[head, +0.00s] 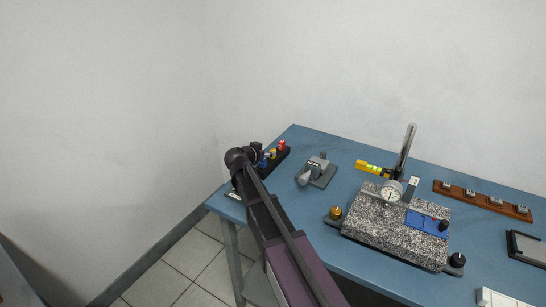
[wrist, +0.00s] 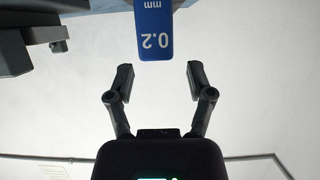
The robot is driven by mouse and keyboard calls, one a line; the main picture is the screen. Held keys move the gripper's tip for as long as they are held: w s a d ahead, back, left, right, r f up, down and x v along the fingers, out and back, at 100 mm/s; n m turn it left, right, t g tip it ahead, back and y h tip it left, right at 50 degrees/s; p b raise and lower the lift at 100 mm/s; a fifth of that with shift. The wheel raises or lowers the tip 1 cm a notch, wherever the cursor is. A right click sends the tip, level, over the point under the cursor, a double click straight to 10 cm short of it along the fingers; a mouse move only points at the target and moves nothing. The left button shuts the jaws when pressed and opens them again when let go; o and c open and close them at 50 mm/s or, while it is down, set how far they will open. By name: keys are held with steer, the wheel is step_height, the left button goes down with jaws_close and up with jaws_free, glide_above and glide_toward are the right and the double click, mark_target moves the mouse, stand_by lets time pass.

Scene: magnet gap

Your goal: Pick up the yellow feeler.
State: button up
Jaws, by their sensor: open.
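The yellow feeler (head: 272,153) stands in a dark rack (head: 284,154) at the left end of the table, between a red feeler (head: 282,145) and a blue feeler (head: 264,161). My gripper (head: 258,155) is beside the rack at its left, partly hidden behind my arm. In the wrist view my gripper (wrist: 160,74) is open and empty. A blue tag marked "0.2 mm" (wrist: 154,28) shows upside down just beyond and between the fingertips, apart from them. I cannot see the yellow feeler in the wrist view.
A grey device (head: 318,170) sits right of the rack. A speckled granite plate (head: 385,225) with a dial gauge (head: 391,191) and stand, a yellow level (head: 369,168) and a brown rack (head: 482,199) lie farther right. Bare blue table (head: 335,148) separates some of them.

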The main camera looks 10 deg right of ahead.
mark_target(272, 150)
steer(key=shift+f+b+x, duration=0.2)
steer(key=shift+b+x, duration=0.95)
steer(key=shift+x, duration=1.45)
steer(key=shift+s, duration=0.1)
steer(key=c, duration=0.9)
